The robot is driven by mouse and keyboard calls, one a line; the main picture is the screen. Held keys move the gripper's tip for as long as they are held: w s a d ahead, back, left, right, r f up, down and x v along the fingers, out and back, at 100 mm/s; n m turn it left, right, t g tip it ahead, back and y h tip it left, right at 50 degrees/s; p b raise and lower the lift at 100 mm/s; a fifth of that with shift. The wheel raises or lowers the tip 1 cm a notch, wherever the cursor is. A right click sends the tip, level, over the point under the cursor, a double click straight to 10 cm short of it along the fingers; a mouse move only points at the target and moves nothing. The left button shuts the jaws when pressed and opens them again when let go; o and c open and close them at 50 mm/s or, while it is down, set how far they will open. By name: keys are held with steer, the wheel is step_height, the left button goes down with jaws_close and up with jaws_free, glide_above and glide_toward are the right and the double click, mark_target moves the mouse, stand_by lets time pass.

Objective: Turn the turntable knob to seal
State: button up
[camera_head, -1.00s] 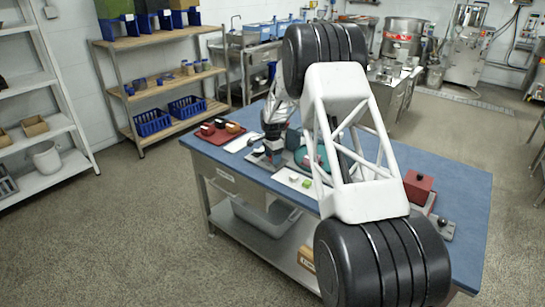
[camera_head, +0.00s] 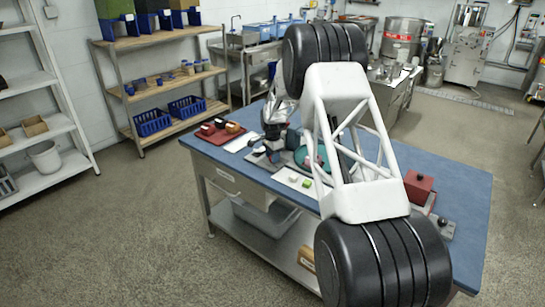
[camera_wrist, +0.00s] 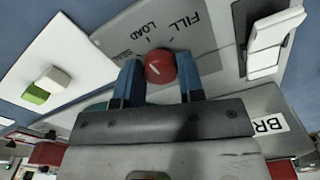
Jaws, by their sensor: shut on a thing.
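The red round knob (camera_wrist: 160,66) with a white pointer line sits on a grey panel (camera_wrist: 120,40) marked FILL and LOAD in the wrist view. My gripper (camera_wrist: 158,80) has its two blue fingers on either side of the knob and is shut on it. The pointer line slants across the knob top. In the head view my gripper (camera_head: 270,145) is small at the table's far left part, beside the teal turntable (camera_head: 301,155), which my arm partly covers. The knob cannot be made out there.
A white rocker switch (camera_wrist: 268,45) stands right of the knob, near a plate lettered BR (camera_wrist: 268,126). A white board (camera_wrist: 50,65) with a green and a white block lies left. A red tray (camera_head: 215,135) and a red box (camera_head: 418,186) stand on the blue table (camera_head: 465,190).

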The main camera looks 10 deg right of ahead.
steer(key=n, duration=0.5)
steer(key=shift+n, duration=0.4)
steer(key=n, duration=0.5)
steer(key=shift+n, duration=0.3)
steer(key=o, duration=0.9)
steer(key=shift+r, duration=0.15)
steer(key=shift+r, duration=3.75)
steer(key=shift+r, duration=0.1)
